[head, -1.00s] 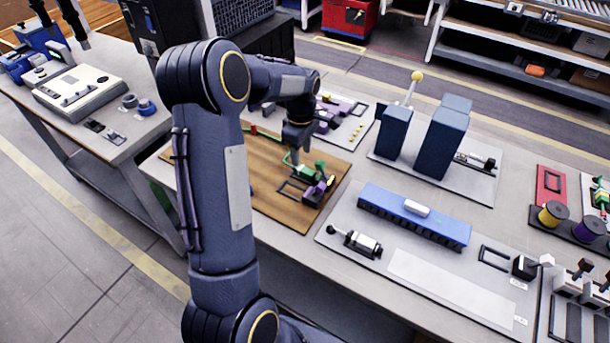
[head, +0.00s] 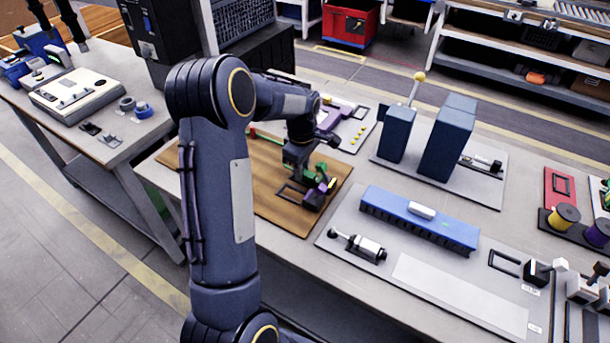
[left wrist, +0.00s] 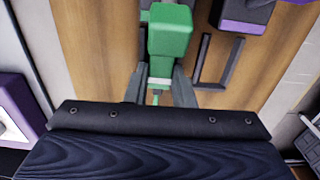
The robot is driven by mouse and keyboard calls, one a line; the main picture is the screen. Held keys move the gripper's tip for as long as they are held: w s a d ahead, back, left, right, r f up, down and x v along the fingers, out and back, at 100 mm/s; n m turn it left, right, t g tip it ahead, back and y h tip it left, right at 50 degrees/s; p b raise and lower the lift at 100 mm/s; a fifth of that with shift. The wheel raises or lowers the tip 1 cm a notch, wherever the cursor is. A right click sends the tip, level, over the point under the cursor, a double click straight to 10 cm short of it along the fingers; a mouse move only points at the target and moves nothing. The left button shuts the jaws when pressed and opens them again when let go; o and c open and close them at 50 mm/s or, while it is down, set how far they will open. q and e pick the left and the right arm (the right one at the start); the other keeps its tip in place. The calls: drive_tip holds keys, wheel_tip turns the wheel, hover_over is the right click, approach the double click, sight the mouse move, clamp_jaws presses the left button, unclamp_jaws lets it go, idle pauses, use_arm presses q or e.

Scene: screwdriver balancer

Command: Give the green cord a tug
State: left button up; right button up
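My left gripper (head: 300,163) is low over the brown board (head: 268,212), at a green and purple fixture. In the left wrist view its two grey fingers (left wrist: 160,85) stand apart, on either side of the lower end of a green block (left wrist: 168,32). A thin green strand, perhaps the cord, shows between the fingers (left wrist: 156,97). I cannot tell whether the fingers press on anything. In the head view, green (head: 320,170) shows beside the gripper; the fingertips are hidden. My right gripper is not in view.
A black rectangular frame (head: 290,192) and purple parts (head: 327,186) lie close to the gripper. Tall blue blocks (head: 447,140) stand at the right on a grey plate. A long blue bar (head: 418,217) lies in front of them. A side table (head: 95,130) is at left.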

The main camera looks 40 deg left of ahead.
use_arm(q)
clamp_jaws()
drive_tip(key=shift+a, duration=0.25)
drive_tip(key=shift+d, duration=0.2)
idle(0.6)
drive_tip(key=o, duration=0.7)
unclamp_jaws()
drive_tip(key=shift+r, duration=0.1)
wheel_tip(320, 180, up, 7)
drive_tip(key=p, duration=0.5)
drive_tip(key=shift+d+p, duration=0.1)
drive_tip(key=shift+p, duration=0.2)
